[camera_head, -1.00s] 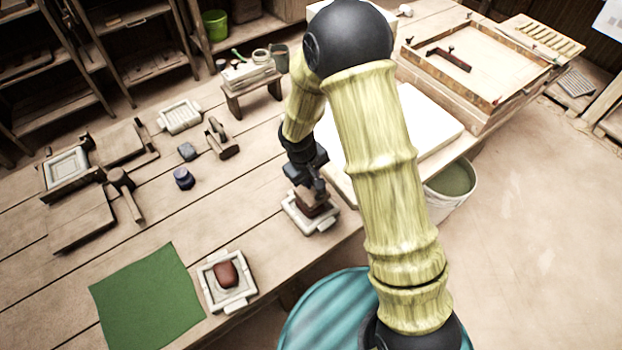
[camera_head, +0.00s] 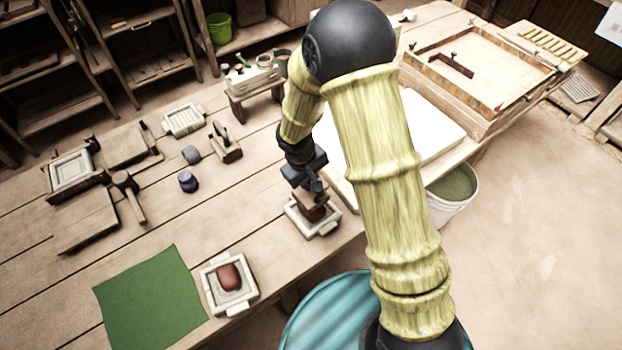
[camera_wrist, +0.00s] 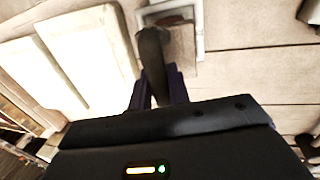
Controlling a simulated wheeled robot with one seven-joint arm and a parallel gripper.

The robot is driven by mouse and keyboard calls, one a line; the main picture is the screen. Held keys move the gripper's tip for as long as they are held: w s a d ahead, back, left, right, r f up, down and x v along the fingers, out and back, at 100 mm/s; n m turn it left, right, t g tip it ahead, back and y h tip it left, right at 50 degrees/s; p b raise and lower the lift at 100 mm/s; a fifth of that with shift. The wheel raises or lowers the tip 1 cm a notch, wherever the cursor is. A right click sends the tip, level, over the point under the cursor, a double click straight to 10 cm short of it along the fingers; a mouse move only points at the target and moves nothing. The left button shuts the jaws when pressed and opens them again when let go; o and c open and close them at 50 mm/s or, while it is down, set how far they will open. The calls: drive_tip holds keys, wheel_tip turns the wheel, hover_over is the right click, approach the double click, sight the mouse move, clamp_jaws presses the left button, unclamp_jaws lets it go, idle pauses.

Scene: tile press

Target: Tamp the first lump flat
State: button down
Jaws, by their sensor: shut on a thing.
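My gripper (camera_head: 314,186) is shut on the handle of a wooden tamper (camera_head: 309,199). In the wrist view the dark handle (camera_wrist: 153,48) stands between the fingers, with the tamper's block (camera_wrist: 182,48) beyond. The tamper is over a pale mould (camera_head: 328,228) near the table's front edge. A red-brown lump (camera_head: 314,214) shows below the block inside this mould. I cannot tell whether block and lump touch. A second red-brown lump (camera_head: 229,277) sits rounded in another pale mould (camera_head: 211,292) to the front left.
A green cloth (camera_head: 150,298) lies left of the second mould. A mallet (camera_head: 130,195), a dark blue jar (camera_head: 188,181) and a wooden tool (camera_head: 225,145) are farther back. White slabs (camera_head: 435,125) lie to the right; a bucket (camera_head: 455,190) stands below the table's edge.

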drive_tip(key=shift+a, duration=0.1)
wheel_tip(320, 180, down, 6)
drive_tip(key=b, duration=0.5)
drive_tip(key=shift+r, duration=0.15)
wheel_tip(320, 180, up, 6)
drive_tip(key=p, duration=0.5)
drive_tip(key=shift+r, duration=0.1)
drive_tip(key=shift+w+f, duration=0.35)
drive_tip(key=shift+w, duration=0.25)
